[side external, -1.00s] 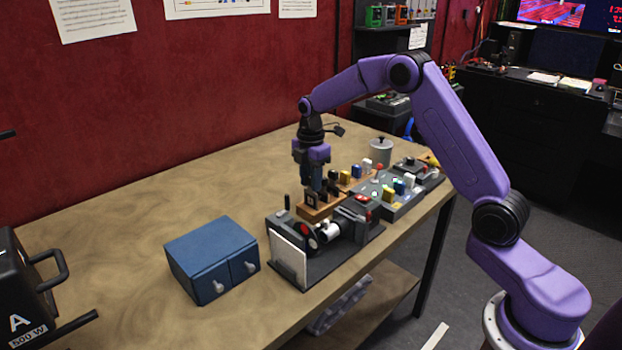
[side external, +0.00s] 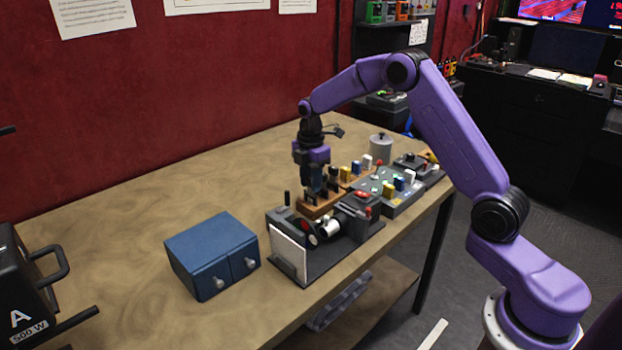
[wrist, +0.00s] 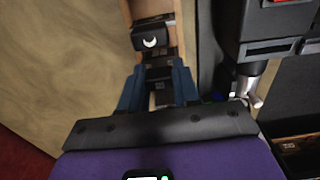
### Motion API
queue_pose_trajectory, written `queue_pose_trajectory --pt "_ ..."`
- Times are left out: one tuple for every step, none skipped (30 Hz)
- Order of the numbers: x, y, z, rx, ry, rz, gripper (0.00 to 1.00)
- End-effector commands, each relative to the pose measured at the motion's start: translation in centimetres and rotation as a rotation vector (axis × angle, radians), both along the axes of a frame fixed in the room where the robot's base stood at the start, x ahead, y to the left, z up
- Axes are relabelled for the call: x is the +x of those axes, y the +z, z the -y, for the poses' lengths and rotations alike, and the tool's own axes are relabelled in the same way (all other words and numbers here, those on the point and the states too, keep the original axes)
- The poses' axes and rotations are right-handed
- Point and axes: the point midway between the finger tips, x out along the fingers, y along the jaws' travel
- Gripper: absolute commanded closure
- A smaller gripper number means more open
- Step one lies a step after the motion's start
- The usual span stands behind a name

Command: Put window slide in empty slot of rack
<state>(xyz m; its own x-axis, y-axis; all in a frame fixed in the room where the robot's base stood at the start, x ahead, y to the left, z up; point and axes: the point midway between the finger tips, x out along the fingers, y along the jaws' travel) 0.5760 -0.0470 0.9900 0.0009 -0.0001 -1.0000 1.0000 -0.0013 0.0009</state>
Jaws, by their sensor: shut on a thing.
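The wooden rack (side external: 313,208) stands on the table behind the dark apparatus, with several dark slides in it. My gripper (side external: 313,190) is over the near-left end of the rack, pointing down. In the wrist view my gripper (wrist: 158,78) has its blue fingers closed on a dark slide, the window slide (wrist: 158,86); its face is mostly hidden. The held slide is low at the rack, but I cannot tell whether it is seated in a slot. A slide with a white crescent (wrist: 151,41) stands in the rack (wrist: 127,25) just beyond the fingers.
A dark apparatus with a white panel (side external: 288,252) and a silver cylinder (side external: 330,228) stands close in front of the rack. A grey panel with coloured blocks (side external: 390,190) is to the right, a lidded canister (side external: 380,147) behind. A blue drawer box (side external: 210,255) is at left.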

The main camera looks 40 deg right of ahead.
Motion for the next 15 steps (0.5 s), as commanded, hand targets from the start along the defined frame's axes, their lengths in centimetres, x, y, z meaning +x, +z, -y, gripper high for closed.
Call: queue_pose_trajectory --pt "0.01 0.01 0.0 0.0 0.0 0.0 0.99" --pt "0.01 0.01 0.0 0.0 0.0 0.0 0.99" --pt "0.01 0.02 0.0 0.0 0.0 0.0 0.99" --pt "0.01 0.02 0.0 0.0 0.0 0.0 0.99" --pt "0.01 0.02 0.0 0.0 0.0 0.0 0.99" --pt "0.01 0.02 0.0 0.0 0.0 0.0 0.99" --pt "0.01 0.02 0.0 0.0 0.0 0.0 0.62" --pt "0.01 0.03 0.0 0.0 0.0 0.0 0.52" --pt "0.01 0.03 0.0 0.0 0.0 0.0 0.39" --pt "0.01 0.03 0.0 0.0 0.0 0.0 0.39" --pt "0.01 0.03 0.0 0.0 0.0 0.0 0.39" --pt "0.01 0.03 0.0 0.0 0.0 0.0 0.39" --pt "0.01 0.03 0.0 0.0 0.0 0.0 0.39" --pt "0.01 0.03 0.0 0.0 0.0 0.0 0.39" --pt "0.01 0.03 0.0 0.0 0.0 0.0 0.39"
